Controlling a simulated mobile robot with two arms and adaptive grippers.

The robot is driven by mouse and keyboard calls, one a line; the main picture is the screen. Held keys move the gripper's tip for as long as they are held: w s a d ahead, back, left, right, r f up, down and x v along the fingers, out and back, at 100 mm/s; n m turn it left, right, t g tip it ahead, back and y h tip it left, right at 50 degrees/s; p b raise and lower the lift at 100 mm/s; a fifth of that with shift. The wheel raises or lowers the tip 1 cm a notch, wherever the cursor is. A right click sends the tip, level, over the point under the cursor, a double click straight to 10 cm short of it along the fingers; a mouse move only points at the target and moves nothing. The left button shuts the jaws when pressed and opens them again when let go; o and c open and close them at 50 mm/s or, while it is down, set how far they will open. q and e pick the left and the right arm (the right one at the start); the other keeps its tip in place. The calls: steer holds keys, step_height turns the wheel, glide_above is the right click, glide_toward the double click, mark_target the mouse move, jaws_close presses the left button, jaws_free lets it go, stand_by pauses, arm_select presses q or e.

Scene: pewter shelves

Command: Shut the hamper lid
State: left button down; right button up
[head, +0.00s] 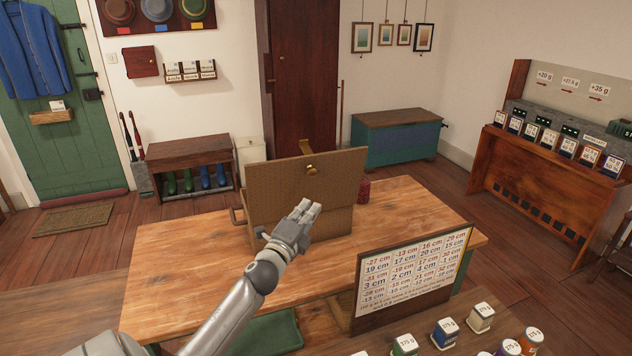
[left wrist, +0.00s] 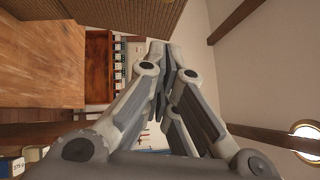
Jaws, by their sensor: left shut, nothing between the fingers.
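The hamper (head: 337,223) is a brown woven box on the wooden table. Its lid (head: 280,190) stands raised as an upright woven panel with a brass knob (head: 311,168) near its upper edge. My left gripper (head: 311,207) is shut and empty, just in front of the lid as the head sees it, below the knob. It hides part of the lid and hamper. I cannot tell whether it touches the lid. In the left wrist view the shut fingers (left wrist: 166,55) point up the picture, with woven wicker (left wrist: 135,12) beyond them at the top. My right gripper is not in view.
The wooden table (head: 180,265) is mostly bare left of the hamper. A dark red cup-like object (head: 363,191) stands beside the hamper. A framed number board (head: 412,278) stands at the near right. Several small labelled tins, including a blue one (head: 445,334), stand in front.

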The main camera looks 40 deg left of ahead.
arm_select(q)
steer(key=w+a+r+p, duration=0.2)
steer(key=w+a, duration=0.3)
steer(key=w, duration=0.4)
steer(key=shift+a, duration=0.35)
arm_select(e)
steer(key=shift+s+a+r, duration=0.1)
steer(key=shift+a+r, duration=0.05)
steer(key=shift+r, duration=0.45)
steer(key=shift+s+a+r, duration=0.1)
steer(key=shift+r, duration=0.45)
arm_select(q)
steer(key=shift+w, duration=0.1)
steer(key=shift+a, duration=0.15)
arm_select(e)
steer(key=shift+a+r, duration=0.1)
